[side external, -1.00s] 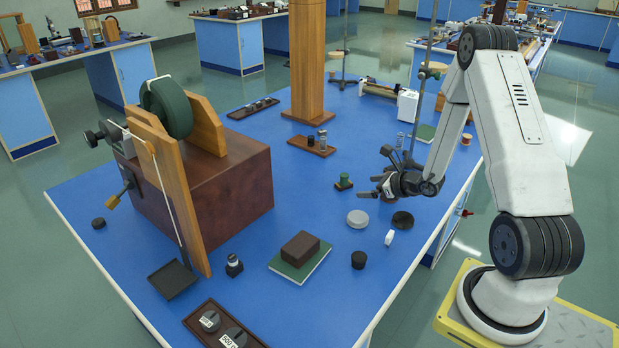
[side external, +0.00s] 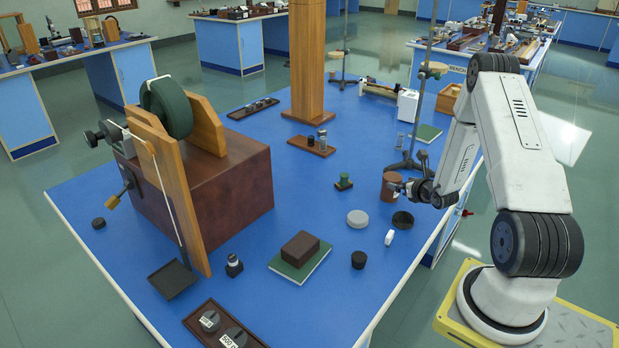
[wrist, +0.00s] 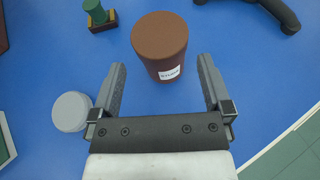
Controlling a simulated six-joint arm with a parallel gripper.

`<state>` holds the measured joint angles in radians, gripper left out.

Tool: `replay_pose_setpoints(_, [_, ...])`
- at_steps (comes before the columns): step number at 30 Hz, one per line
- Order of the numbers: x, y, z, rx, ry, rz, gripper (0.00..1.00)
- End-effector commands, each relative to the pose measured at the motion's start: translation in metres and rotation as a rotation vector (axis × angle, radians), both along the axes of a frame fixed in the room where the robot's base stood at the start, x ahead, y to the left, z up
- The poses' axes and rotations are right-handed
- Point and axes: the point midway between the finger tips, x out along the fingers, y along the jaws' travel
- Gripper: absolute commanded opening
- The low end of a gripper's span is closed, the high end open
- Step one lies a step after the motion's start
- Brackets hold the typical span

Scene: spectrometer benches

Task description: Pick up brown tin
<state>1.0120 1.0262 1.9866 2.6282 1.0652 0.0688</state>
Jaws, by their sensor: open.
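The brown tin (side external: 391,184) stands upright on the blue bench top near its right edge. In the wrist view the brown tin (wrist: 160,42) has a small white label on its near side. My gripper (wrist: 163,75) is open and empty, its two grey fingers pointing toward the tin. The tin lies just beyond the fingertips, roughly centred between them, with blue surface showing on both sides. In the side view my gripper (side external: 405,187) is low over the bench at the tin's right, and it partly overlaps the tin.
A green stamp-like object (side external: 343,181) stands left of the tin. A grey disc (side external: 357,218) and a dark round dish (side external: 402,219) lie in front. A stand with a dark base (side external: 408,162) is close behind the tin. The bench edge is near on the right.

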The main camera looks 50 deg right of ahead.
Motion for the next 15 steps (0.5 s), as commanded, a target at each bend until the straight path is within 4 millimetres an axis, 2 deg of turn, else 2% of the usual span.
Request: replay_pose_setpoints(15, [0.013, -0.007, -0.006, -0.001, 0.001, 0.003, 1.00])
